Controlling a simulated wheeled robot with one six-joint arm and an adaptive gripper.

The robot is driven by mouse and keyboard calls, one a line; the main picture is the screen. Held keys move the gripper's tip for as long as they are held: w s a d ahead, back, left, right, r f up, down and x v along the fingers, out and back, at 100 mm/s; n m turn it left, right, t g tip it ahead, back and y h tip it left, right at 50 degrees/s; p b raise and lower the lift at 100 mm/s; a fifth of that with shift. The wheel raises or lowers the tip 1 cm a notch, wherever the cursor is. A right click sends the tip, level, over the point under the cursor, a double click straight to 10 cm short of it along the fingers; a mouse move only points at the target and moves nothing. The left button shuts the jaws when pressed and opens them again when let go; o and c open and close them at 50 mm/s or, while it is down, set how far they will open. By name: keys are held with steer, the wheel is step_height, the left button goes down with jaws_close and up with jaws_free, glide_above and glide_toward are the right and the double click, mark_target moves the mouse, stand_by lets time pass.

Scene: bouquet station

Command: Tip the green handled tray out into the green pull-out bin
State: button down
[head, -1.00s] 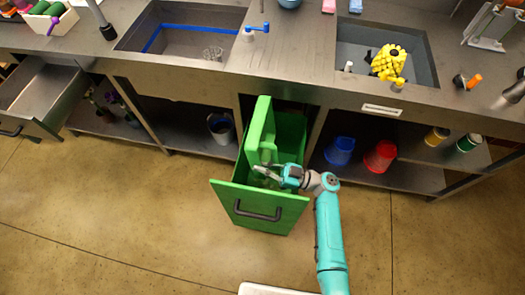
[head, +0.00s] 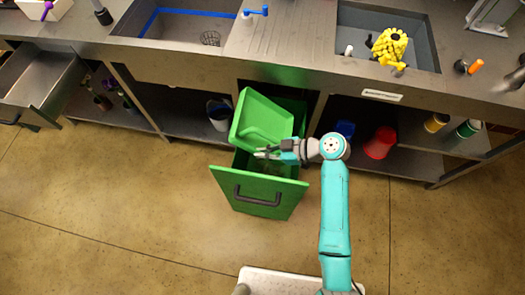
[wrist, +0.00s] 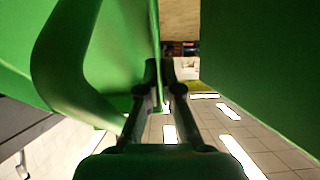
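The green handled tray (head: 270,112) is tilted above the back of the green pull-out bin (head: 282,198), its inner face turned towards the head camera. No loose contents show on that face. My gripper (head: 265,153) is at the tray's lower edge, over the bin opening. In the wrist view, the fingers of my gripper (wrist: 161,75) are close together on a thin green edge of the tray, and a curved green handle (wrist: 62,60) shows to their left. The bin is pulled out from under the counter. The tray and my arm hide most of its inside.
A red bucket (head: 380,142) and a blue one (head: 345,130) stand on the shelf to the right. A grey bucket (head: 219,114) stands left of the bin. An open metal drawer (head: 42,85) juts out at far left. The floor before the bin is clear.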

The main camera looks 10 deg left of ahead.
steer(key=h, duration=0.5)
steer(key=shift+d+h, duration=0.2)
steer(key=shift+h, duration=1.2)
